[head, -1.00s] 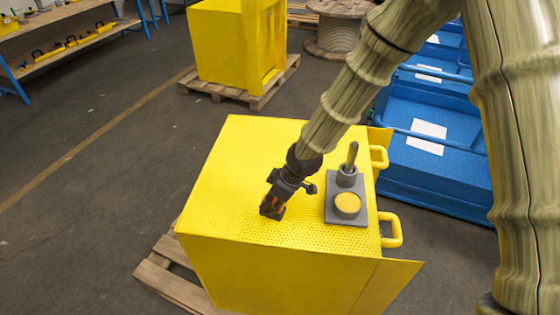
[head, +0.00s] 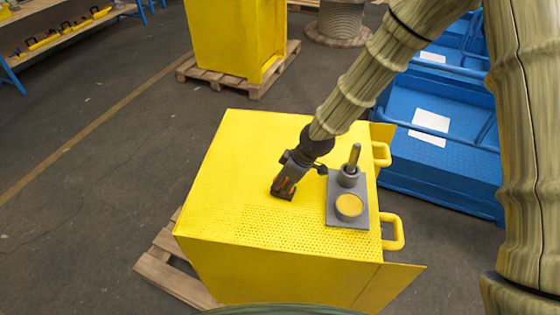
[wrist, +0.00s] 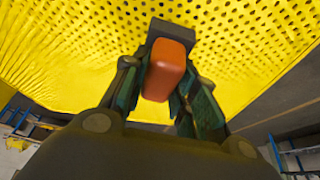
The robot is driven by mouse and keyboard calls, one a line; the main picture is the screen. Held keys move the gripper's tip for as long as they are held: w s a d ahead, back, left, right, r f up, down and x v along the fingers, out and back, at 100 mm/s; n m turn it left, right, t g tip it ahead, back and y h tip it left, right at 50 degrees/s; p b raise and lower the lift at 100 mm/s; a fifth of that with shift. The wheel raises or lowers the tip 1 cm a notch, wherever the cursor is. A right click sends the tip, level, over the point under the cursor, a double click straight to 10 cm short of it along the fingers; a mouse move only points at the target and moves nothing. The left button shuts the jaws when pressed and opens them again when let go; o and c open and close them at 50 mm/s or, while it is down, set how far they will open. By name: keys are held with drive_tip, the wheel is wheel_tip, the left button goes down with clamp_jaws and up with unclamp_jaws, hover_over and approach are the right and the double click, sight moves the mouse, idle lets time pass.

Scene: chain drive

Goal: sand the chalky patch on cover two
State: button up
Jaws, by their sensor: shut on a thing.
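A yellow cover (head: 235,185) stands on a pallet in the middle of the head view, with a perforated area near its front edge. I cannot tell whether it is cover two, and no chalky patch stands out. My gripper (head: 286,186) is low over the cover's top, left of the grey plate. It is shut on an orange block with a dark grey end, apparently a sanding block (wrist: 170,70). In the wrist view the block's dark end is against or just above the perforated yellow surface; contact is unclear.
A grey plate (head: 334,211) with an upright peg and a yellow disc sits on the cover, right of my gripper. Two yellow handles (head: 393,230) stick out at right. Behind are another yellow cover (head: 222,45) and blue equipment (head: 420,155).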

drive_tip(key=r, duration=0.1)
drive_tip(key=r+p, duration=0.1)
drive_tip(key=r, duration=0.1)
drive_tip(key=shift+s+a+r+p, duration=0.1)
drive_tip(key=shift+s+r+p, duration=0.1)
drive_tip(key=shift+s+p, duration=0.1)
drive_tip(key=shift+w+r+p, duration=0.2)
drive_tip(key=shift+r+p, duration=0.3)
drive_tip(key=shift+r, duration=0.05)
drive_tip(key=shift+s+r+p, duration=0.15)
drive_tip(key=shift+r+p, duration=0.55)
drive_tip(key=shift+r, duration=0.5)
drive_tip(key=shift+f, duration=0.1)
